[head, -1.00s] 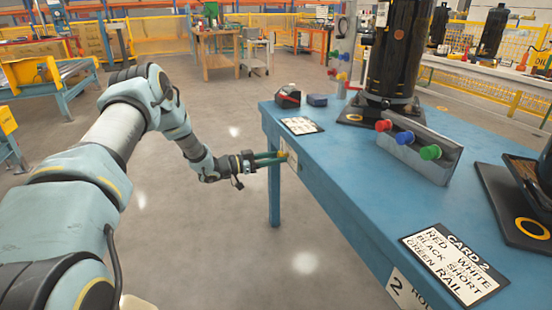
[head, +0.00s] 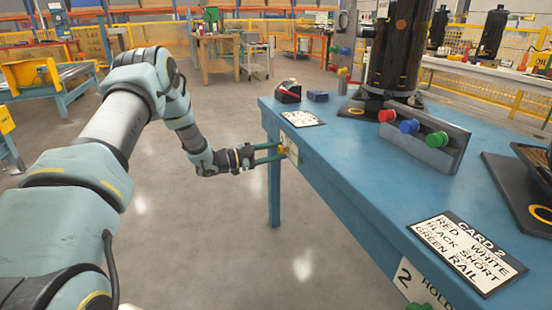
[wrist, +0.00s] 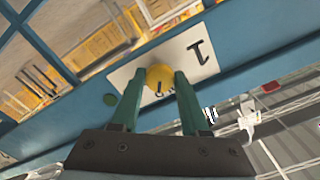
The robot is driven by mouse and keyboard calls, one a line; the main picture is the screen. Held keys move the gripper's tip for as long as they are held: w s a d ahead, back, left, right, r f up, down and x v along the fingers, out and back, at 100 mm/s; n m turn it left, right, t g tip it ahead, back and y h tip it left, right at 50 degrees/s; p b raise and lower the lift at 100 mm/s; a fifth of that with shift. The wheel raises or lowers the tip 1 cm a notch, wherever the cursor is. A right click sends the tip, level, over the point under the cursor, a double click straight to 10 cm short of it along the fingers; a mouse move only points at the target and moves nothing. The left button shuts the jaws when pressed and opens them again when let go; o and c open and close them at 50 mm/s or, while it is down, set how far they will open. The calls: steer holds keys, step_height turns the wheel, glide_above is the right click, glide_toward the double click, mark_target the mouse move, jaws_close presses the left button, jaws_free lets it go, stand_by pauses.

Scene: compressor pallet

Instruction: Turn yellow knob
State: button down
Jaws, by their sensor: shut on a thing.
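The yellow knob (wrist: 159,80) is a round ball on a white plate marked 1 (wrist: 197,50) in the wrist view. The plate is on the blue table's side; in the head view the knob is a small yellow spot (head: 281,149) at the table's left edge. My gripper (wrist: 160,74) has one green finger on each side of the knob and is shut on it. In the head view my gripper (head: 281,153) reaches the table side from the left. The fingers partly cover the knob and the lettering below it.
The blue table (head: 345,175) carries a card (head: 303,118), a rail with red, blue and green knobs (head: 425,140), a black cylinder (head: 398,45) and CARD 2 (head: 465,252). The floor left of the table is clear.

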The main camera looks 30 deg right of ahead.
steer(key=m+b, duration=0.1)
steer(key=m, duration=0.1)
steer(key=m+b, duration=0.4)
steer(key=shift+f+m, duration=0.25)
steer(key=shift+m, duration=0.05)
steer(key=m+b, duration=0.3)
steer(key=b, duration=0.1)
steer(key=shift+m, duration=0.4)
steer(key=shift+r+m+b, duration=0.15)
steer(key=shift+m+b, duration=0.15)
steer(key=shift+b, duration=0.1)
steer(key=shift+c, duration=2.1)
jaws_free()
steer(key=shift+r, duration=0.1)
steer(key=w+a+p, duration=0.1)
steer(key=a, duration=0.9)
steer(key=shift+w+a, duration=0.15)
steer(key=shift+a, duration=0.25)
